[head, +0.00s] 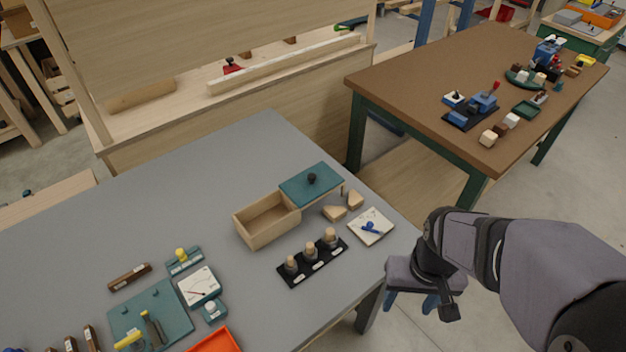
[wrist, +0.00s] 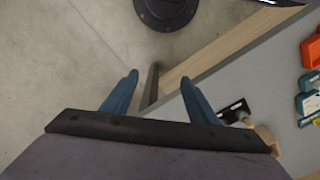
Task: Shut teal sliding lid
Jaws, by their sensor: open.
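The teal sliding lid (head: 305,190) with a dark round knob (head: 312,178) sits at the right end of a light wooden box (head: 262,234) on the grey table. The lid is slid to the right, so the box's left part is open and looks empty. My gripper (head: 416,301) is off the table's right edge, apart from the box and lid. In the wrist view its two blue fingers (wrist: 160,95) are spread with nothing between them. The lid cannot be made out in the wrist view.
A black tray with several pegs (head: 312,262) stands in front of the box. Wooden blocks (head: 335,213) and a white tile with a blue item (head: 370,227) lie right of it. Teal boards and tools (head: 150,315) are at front left. The table behind the box is clear.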

